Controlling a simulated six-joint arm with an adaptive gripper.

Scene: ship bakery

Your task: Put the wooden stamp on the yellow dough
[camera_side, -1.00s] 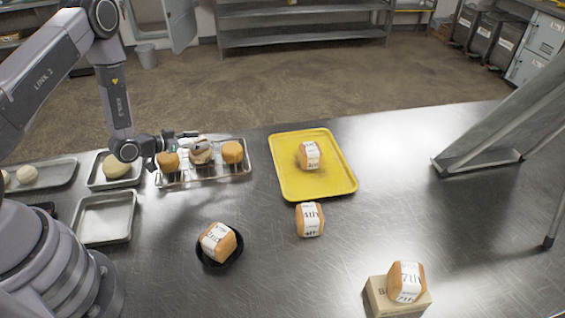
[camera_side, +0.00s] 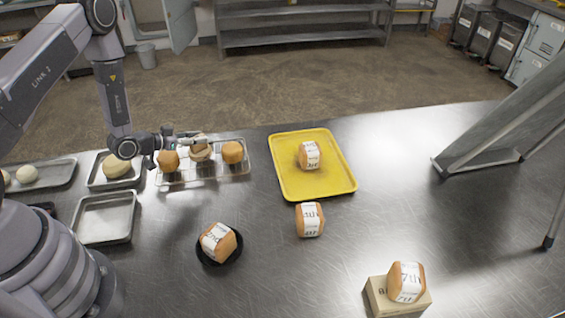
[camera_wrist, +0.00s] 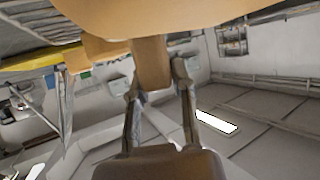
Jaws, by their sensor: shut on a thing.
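The wooden stamp (camera_wrist: 150,62) shows in the wrist view as a tan handle under a wide rounded wooden part at the top edge. My gripper (camera_wrist: 158,82) is shut on that handle. In the side view my gripper (camera_side: 190,137) reaches over the wire rack from the left. A pale tan piece just below its fingers, between two orange-brown rolls, looks like the stamp (camera_side: 200,152); I cannot tell whether it touches the rack. A pale yellowish dough (camera_side: 117,165) lies on a small metal tray left of the rack and looks like the yellow dough.
The wire rack (camera_side: 205,178) holds a roll (camera_side: 168,162) and another roll (camera_side: 232,152). A paler dough (camera_side: 27,174) lies far left. An empty metal tray (camera_side: 104,218) stands in front. Wrapped loaves stand on and around the yellow tray (camera_side: 330,182).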

